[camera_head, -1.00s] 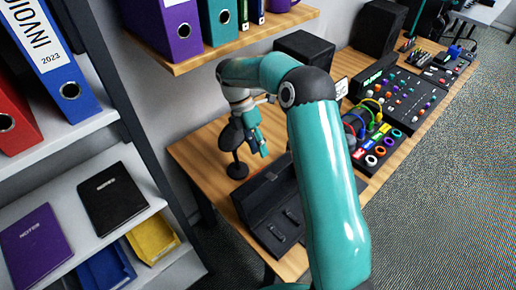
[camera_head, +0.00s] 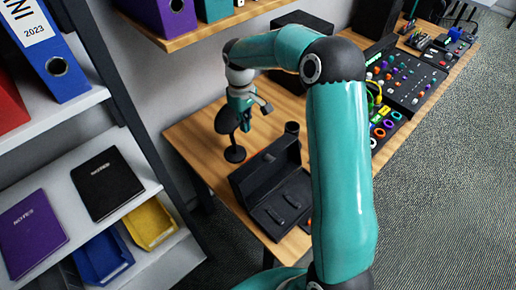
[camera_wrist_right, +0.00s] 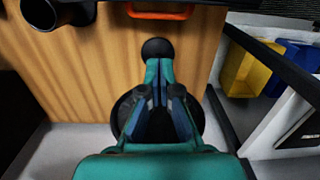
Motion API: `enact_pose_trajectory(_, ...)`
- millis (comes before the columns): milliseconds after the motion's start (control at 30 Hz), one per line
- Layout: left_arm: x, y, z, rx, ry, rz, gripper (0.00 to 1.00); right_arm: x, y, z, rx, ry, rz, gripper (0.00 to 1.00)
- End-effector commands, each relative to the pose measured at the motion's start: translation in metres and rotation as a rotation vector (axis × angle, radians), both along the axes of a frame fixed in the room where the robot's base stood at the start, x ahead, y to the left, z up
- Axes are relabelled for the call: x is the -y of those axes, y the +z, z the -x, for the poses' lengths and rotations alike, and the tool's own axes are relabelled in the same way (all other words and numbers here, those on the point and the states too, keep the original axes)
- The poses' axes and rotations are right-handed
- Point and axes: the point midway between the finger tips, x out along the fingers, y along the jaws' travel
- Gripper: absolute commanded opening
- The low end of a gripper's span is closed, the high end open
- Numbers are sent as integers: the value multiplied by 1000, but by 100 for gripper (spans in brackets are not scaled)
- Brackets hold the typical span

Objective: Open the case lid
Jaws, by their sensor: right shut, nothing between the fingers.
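The black case (camera_head: 285,207) lies on the wooden table with its lid (camera_head: 262,168) standing raised along its far-left side. The inside of the case, with small dark fittings, is visible. A small orange piece sits at the lid's top edge. An orange handle (camera_wrist_right: 160,12) shows at the top of the right wrist view. My right gripper (camera_head: 245,125) is above the table beyond the lid, beside a black round-headed stand, apart from the lid. Its fingers (camera_wrist_right: 159,62) are together and empty in the wrist view. My left gripper is out of view.
The black stand (camera_head: 235,154) is close by my right gripper. A black cylinder (camera_head: 292,128) stands behind the case. A shelf unit (camera_head: 170,205) is at the left, another shelf (camera_head: 205,40) above. Control panels (camera_head: 410,75) fill the table's far right.

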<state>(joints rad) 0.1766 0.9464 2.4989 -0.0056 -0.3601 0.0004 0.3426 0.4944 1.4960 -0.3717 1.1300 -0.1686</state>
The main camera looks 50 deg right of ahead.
Motion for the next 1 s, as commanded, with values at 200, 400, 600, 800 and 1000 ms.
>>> enact_pose_trajectory(200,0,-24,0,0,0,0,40,9,11,9,86,-76,20,0)
enact_pose_trajectory(400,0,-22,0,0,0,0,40,11,4,9,87,-77,22,0)
enact_pose_trajectory(600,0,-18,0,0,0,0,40,11,-26,9,84,-75,21,0)
enact_pose_trajectory(800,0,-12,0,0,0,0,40,10,-68,9,82,-75,20,0)
enact_pose_trajectory(1000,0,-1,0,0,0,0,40,10,-77,23,88,-77,22,0)
